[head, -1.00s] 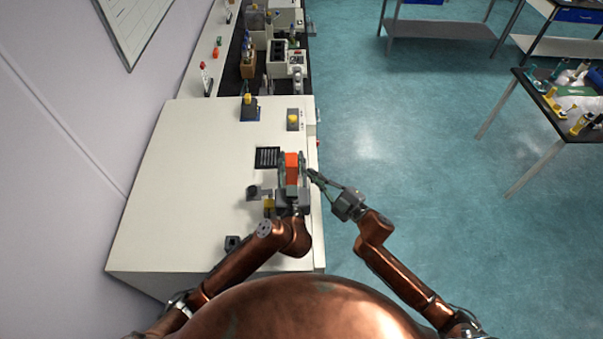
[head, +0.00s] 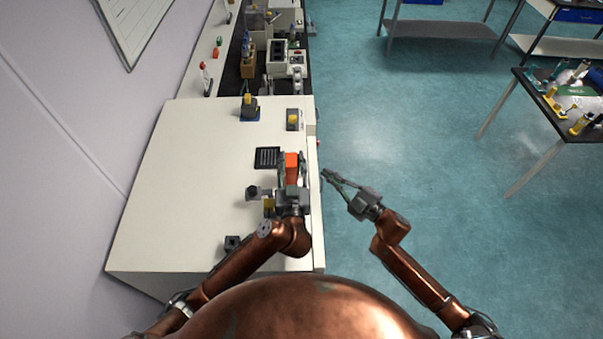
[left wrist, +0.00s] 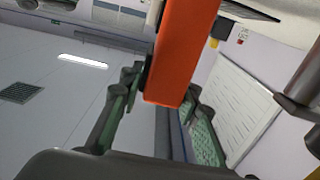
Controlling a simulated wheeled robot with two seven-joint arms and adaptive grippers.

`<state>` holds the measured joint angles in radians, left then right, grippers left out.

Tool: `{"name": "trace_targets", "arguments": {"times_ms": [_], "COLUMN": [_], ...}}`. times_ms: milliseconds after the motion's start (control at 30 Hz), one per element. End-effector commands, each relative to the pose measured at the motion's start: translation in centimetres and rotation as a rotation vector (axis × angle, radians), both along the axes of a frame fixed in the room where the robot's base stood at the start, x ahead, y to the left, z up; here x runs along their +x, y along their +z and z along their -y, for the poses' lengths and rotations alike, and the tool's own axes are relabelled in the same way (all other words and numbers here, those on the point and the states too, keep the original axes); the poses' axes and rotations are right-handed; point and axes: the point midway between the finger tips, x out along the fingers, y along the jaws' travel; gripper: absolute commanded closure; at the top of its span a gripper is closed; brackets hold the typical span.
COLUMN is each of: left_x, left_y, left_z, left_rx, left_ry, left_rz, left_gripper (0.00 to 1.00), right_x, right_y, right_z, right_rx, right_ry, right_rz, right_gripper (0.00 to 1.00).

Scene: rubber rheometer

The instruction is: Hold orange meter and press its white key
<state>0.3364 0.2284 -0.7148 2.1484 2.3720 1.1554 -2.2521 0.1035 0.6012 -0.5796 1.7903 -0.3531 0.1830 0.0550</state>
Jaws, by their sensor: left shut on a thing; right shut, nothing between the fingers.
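The orange meter (head: 291,165) is held upright between the fingers of my left gripper (head: 292,172), above the right edge of the white bench. In the left wrist view the orange meter (left wrist: 180,55) stands between the two green-padded fingers (left wrist: 160,100), which are shut on it. The meter's white key is not visible in either view. My right gripper (head: 326,174) is shut and empty. It is to the right of the meter, apart from it, just past the bench edge with floor beneath.
The white bench (head: 180,200) carries a black slotted plate (head: 267,157), yellow-topped devices (head: 250,108) and (head: 292,120), and a small dark block (head: 232,243). A dark side table (head: 540,92) with several items stands at right. Floor beside the bench is clear.

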Motion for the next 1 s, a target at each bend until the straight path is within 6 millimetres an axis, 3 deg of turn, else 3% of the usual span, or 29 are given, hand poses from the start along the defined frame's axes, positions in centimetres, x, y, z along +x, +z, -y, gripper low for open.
{"name": "trace_targets", "arguments": {"times_ms": [233,267,533,833,1000], "left_x": [0.0,0.0,0.0,-0.2,-2.0], "left_y": [-0.1,-0.1,0.0,0.0,-0.1], "left_z": [0.0,0.0,0.0,0.0,0.1], "left_rx": [0.001,0.001,0.001,0.0,0.0], "left_ry": [0.001,0.001,0.0,0.0,-0.001], "left_rz": [-0.001,-0.001,0.0,0.0,-0.001], "left_gripper": [1.0,0.68,0.49,0.49,0.49], "right_x": [0.0,0.0,0.0,0.0,0.0], "right_y": [0.0,0.0,0.0,0.0,0.0], "right_z": [0.1,0.1,0.1,0.1,0.1], "right_rx": [0.001,0.001,0.001,0.001,0.001], "right_ry": [0.001,0.001,0.001,0.001,0.001], "right_rz": [0.0,0.0,0.0,0.0,0.0], "right_gripper": [1.0,1.0,1.0,1.0,1.0]}}
